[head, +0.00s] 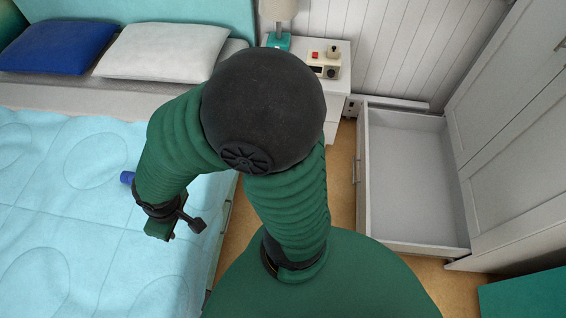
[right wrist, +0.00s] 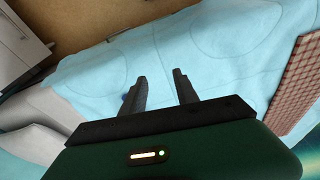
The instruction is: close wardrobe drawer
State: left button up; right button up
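The wardrobe (head: 490,130) stands at the right in the head view. Its low drawer (head: 412,190) is pulled out to the left, and its white interior looks empty. The drawer front (head: 362,165) with its handle faces the bed. A dark gripper (head: 177,222) at the end of a green arm hangs over the bed's near right part, well left of the drawer. It seems to be the right gripper, which in the right wrist view (right wrist: 162,85) is open and empty, its fingers apart above the blue quilt. No other gripper shows.
The bed (head: 60,230) fills the left, with white and blue pillows. A nightstand (head: 335,85) with a lamp stands behind my arm. A strip of wooden floor (head: 343,190) lies between bed and drawer. A teal item (head: 525,295) is at lower right.

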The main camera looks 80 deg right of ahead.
aim_at(409, 199)
jog(key=z, duration=3.4)
jog(key=k+l+z, duration=0.25)
jog(key=z, duration=0.25)
